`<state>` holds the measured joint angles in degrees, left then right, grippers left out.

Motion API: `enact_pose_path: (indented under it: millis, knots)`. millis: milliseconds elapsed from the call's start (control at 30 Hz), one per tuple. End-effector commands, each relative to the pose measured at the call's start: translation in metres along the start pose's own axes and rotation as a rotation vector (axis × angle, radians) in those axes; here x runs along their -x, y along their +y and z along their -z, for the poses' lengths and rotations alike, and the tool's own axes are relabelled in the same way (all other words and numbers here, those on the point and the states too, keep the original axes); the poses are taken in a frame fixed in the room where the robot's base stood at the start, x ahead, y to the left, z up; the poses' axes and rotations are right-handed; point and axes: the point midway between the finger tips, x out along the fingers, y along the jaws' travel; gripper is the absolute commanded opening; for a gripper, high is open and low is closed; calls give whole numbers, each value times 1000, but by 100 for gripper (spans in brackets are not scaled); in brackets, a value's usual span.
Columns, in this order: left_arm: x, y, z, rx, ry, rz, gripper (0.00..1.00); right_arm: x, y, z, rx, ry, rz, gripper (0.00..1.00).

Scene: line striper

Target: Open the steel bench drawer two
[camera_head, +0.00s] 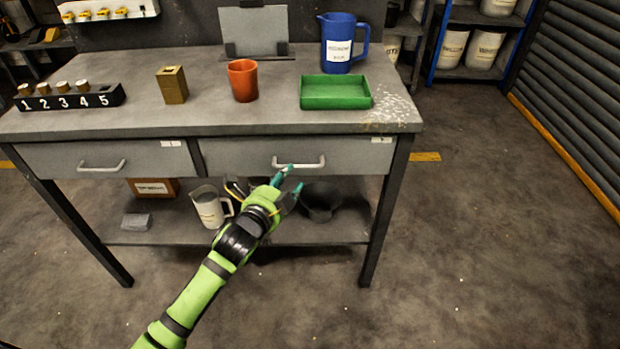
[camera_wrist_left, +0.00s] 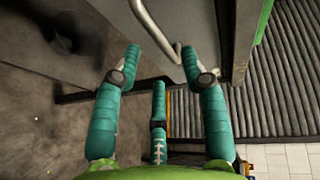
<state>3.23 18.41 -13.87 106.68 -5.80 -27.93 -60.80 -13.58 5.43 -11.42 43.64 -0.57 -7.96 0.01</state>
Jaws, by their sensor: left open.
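The steel bench has two grey drawers side by side: a left drawer (camera_head: 60,158) and a right drawer (camera_head: 235,158). Each has a bar handle and a small white label too small to read. Both look shut. My left gripper (camera_head: 290,180) is open and empty, just in front of and below the right drawer's handle (camera_head: 300,165). In the left wrist view, the curved handle (camera_wrist_left: 154,28) lies ahead of the spread teal fingers (camera_wrist_left: 162,62), close to their tips; I cannot tell if they touch. My right gripper is not in view.
The benchtop (camera_head: 215,115) holds an orange cup (camera_head: 242,82), a green tray (camera_head: 335,103), a blue jug (camera_head: 340,58) and a brass block (camera_head: 172,85). On the lower shelf are a pitcher (camera_head: 208,208) and a dark bowl (camera_head: 321,206). Floor right of the bench is clear.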

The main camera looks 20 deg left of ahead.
Motion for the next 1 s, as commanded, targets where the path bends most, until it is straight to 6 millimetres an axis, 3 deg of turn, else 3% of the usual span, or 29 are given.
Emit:
enact_pose_path:
  millis: [400,800,833,900,933,1000]
  knots:
    - [-58,0,0,3,-1,-1,43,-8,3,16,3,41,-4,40]
    - [-66,0,0,4,1,-1,43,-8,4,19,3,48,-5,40]
    - [-66,0,0,4,1,-1,35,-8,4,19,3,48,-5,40]
    - [-66,0,0,4,0,-1,7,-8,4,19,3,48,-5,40]
    - [-66,0,0,4,0,-1,0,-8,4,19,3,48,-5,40]
    - [-66,0,0,4,0,-1,0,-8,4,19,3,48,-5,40]
